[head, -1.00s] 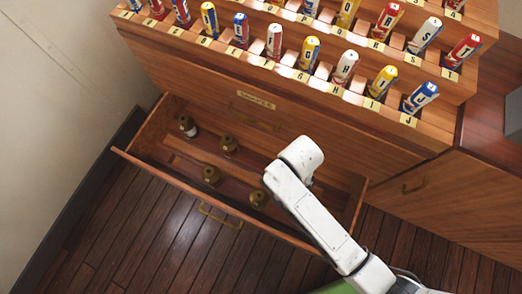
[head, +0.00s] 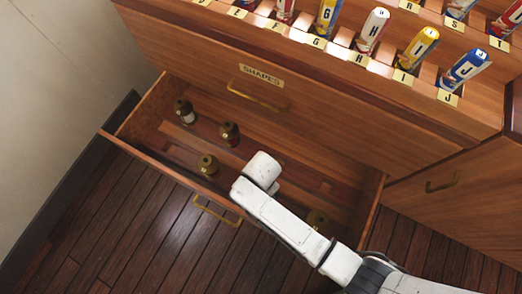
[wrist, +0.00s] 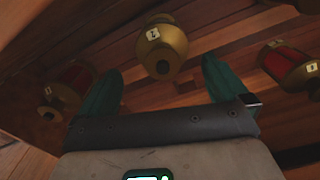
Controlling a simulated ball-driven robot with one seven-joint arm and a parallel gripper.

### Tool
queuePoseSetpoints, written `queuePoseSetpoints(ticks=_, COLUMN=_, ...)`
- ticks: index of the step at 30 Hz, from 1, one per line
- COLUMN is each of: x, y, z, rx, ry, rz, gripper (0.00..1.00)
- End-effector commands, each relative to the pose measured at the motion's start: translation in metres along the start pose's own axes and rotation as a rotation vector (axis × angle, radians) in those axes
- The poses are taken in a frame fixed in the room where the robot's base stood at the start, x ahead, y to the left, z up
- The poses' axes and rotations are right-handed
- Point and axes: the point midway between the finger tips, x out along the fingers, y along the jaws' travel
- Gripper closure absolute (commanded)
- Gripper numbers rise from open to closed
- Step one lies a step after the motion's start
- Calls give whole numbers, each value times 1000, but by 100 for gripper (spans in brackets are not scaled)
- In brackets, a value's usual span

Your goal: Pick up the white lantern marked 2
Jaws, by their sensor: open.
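Small brass lanterns stand in an open wooden drawer (head: 290,175). The one with a white pane (head: 186,114) is at the drawer's far left; its mark is too small to read. In the wrist view, my gripper (wrist: 160,66) is open, with dark green fingers spread. A brass lantern (wrist: 162,48) with a small white tag lies ahead between the fingers, apparently not gripped; its pane colour is hidden and its mark unclear. Red-paned lanterns show at the left (wrist: 58,98) and right (wrist: 290,68). In the head view my arm hides the fingers.
Another lantern (head: 207,164) stands near the drawer's front, and one (head: 318,219) is partly behind my arm. The drawer front (head: 165,168) and cabinet face (head: 330,120) bound the space. Lettered cans (head: 372,30) fill racks above. A wall (head: 50,100) is at left.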

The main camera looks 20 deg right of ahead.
Motion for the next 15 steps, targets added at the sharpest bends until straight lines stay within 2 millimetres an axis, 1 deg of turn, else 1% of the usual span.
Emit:
queuePoseSetpoints(ticks=9, x=43, y=-4, z=0, rx=-1, ry=0, rz=2, gripper=0)
queuePoseSetpoints(ticks=12, x=50, y=-4, z=0, rx=-1, ry=0, rz=2, gripper=0)
queuePoseSetpoints(ticks=15, x=52, y=-4, z=0, rx=-1, ry=0, rz=1, gripper=0)
